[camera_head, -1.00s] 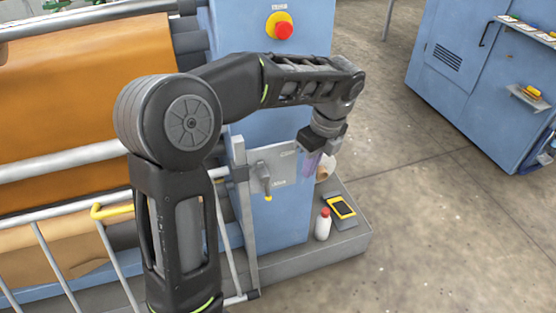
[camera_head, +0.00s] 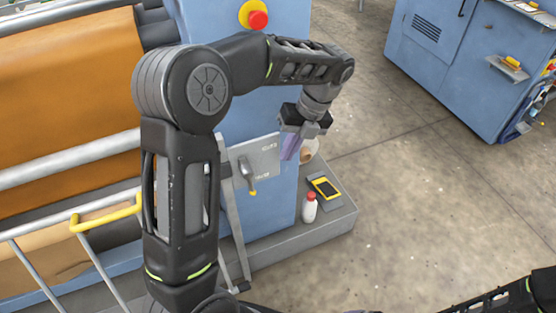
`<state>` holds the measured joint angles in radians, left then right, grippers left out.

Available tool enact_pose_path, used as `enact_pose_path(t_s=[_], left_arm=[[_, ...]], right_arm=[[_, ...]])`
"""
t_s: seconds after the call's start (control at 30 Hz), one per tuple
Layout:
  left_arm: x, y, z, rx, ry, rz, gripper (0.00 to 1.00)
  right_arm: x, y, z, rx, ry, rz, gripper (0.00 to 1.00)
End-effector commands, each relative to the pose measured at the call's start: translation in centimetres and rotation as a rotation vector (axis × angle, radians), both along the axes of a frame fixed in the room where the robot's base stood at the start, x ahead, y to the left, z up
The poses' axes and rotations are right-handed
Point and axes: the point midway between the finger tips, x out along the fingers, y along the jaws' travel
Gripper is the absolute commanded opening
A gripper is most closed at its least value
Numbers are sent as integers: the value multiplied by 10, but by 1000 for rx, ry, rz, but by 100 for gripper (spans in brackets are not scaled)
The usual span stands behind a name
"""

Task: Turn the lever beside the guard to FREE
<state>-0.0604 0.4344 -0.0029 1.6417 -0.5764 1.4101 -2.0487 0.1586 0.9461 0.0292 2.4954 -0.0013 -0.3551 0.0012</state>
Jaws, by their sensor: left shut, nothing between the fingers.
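The lever (camera_head: 247,176) is a grey handle with a yellow tip on a light grey plate (camera_head: 266,158) on the blue machine post. It hangs down, its tip leaning slightly right. The plate has small labels at upper right and lower right, too small to read surely. The guard (camera_head: 98,262) is a barred rail with a yellow handle (camera_head: 106,213), left of the plate. My left gripper (camera_head: 290,148) is shut and empty, pointing down just right of the plate and apart from the lever. My right arm shows at the bottom right, its gripper out of view.
A red stop button (camera_head: 258,19) sits high on the blue post (camera_head: 285,75). A blue cabinet (camera_head: 440,60) stands far right. Open floor lies between.

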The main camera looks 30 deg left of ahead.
Motion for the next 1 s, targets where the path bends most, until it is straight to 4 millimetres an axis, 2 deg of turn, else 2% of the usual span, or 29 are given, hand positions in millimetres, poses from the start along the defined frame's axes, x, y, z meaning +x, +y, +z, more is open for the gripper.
enact_pose_path(t_s=[0.03, 0.3, 0.37, 0.53, 0.73, 1.0], left_arm=[[-1, 2, -10, 0, 0, 2, 0], [-12, 13, -52, 1, 2, 4, 0], [-15, 15, -57, 2, 4, 2, 0], [-23, 24, -89, 1, 3, 2, 0], [-43, 45, -89, 2, 0, 4, 0], [-49, 52, -91, 1, 0, 1, 0]], right_arm=[[0, 0, -10, 0, 0, 0, 100], [1, 0, -48, 0, -2, -1, 100], [1, 0, -39, 0, -2, -1, 100], [1, 0, -39, 0, -3, -1, 100], [1, 0, -34, 0, -3, -1, 100], [1, 0, -34, 0, -2, -1, 100]])
